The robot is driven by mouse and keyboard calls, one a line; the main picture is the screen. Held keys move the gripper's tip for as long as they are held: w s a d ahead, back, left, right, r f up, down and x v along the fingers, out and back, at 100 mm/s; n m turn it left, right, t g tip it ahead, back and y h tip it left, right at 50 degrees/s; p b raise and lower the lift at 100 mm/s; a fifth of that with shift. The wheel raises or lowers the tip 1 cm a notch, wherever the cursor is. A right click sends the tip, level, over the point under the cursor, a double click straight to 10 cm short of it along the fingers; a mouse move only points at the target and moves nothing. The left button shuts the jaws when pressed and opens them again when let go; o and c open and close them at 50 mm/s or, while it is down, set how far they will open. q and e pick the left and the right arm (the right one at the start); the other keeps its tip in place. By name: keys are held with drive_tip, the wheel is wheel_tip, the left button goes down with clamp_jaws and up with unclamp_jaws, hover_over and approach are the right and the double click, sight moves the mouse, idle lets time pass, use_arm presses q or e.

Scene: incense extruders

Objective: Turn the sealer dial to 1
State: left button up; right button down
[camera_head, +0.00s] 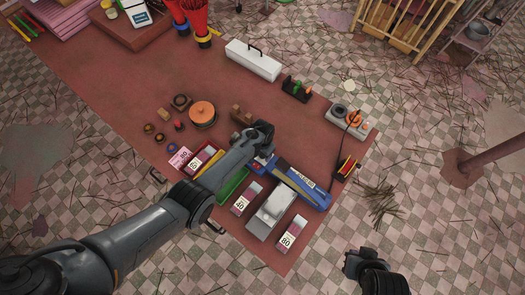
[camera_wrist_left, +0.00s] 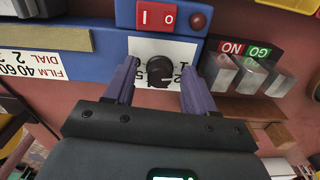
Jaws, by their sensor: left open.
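The blue sealer (camera_head: 303,190) lies on the red-brown table in the head view, with the left gripper (camera_head: 263,158) over its left end. In the left wrist view, the sealer's black dial (camera_wrist_left: 159,71) sits on a white numbered plate (camera_wrist_left: 142,48). The left gripper's purple fingers stand apart on both sides of the dial; I cannot tell whether they touch it. The fingers and palm hide part of the numbers, and the pointer's setting is hard to read. The right gripper (camera_head: 362,262) is at the lower right, away from the table; its fingers are unclear.
Above the dial are a red switch (camera_wrist_left: 157,16) and a red lamp (camera_wrist_left: 198,20). A film-and-dial chart (camera_wrist_left: 40,64) is at left. Metal blocks by GO/NO labels (camera_wrist_left: 245,75) stand close at right. Labelled boxes (camera_head: 246,198) lie beside the sealer.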

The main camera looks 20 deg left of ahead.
use_arm(q)
drive_tip(key=shift+r, duration=0.5)
wheel_tip(320, 180, up, 10)
drive_tip(key=p, duration=0.2)
drive_tip(key=shift+f, duration=0.1)
